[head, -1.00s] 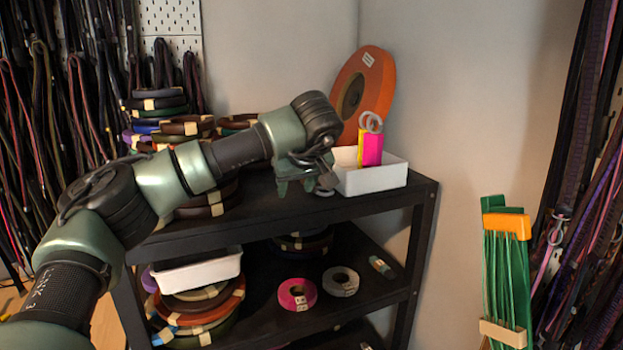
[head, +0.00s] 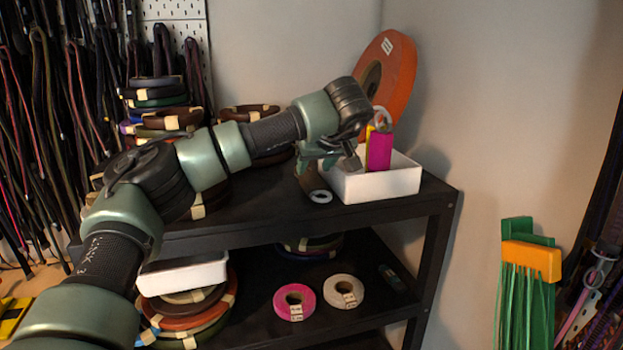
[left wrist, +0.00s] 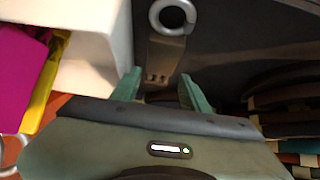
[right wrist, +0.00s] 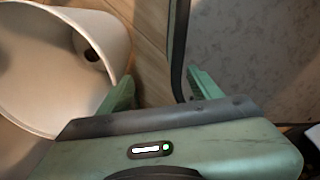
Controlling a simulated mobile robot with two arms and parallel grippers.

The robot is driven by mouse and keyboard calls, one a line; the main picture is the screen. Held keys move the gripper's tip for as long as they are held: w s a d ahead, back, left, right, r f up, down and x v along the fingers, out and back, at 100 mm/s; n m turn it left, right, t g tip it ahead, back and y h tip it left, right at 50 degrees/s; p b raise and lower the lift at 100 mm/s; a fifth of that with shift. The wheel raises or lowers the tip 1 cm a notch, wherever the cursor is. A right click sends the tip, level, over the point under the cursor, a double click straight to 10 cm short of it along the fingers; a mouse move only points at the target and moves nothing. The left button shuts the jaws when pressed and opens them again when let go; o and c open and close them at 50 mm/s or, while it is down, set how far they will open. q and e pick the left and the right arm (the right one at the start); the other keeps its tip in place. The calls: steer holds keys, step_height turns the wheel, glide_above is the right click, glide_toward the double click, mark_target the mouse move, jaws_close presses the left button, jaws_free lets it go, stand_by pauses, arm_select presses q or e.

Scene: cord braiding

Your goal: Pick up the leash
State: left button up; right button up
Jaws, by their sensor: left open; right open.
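A brown strap with a pale metal ring, which looks like the leash (head: 313,183), lies on the top shelf just left of the white box. In the left wrist view the ring (left wrist: 154,17) and the flat strap below it lie ahead of the fingers. My left gripper (head: 308,170) is open above and beside the strap; in the left wrist view its two fingertips (left wrist: 158,84) stand apart, with the strap's end showing between and beyond them. My right gripper (right wrist: 162,84) is open, with no leash visible between its fingers; it is out of the head view.
The white box (head: 385,185) holds pink and yellow items, close to my left gripper. An orange disc (head: 398,75) leans behind it. Coiled straps stand left on the shelf (head: 250,222). A white bin (right wrist: 60,65) is near my right gripper. Green cords (head: 525,300) hang at right.

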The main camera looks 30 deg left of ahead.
mark_target(310, 175)
arm_select(q)
steer(key=p+x, duration=0.1)
steer(key=x, duration=0.4)
steer(key=shift+s+d, duration=0.1)
steer(key=shift+f, duration=0.2)
jaws_close()
steer(key=shift+r, duration=0.1)
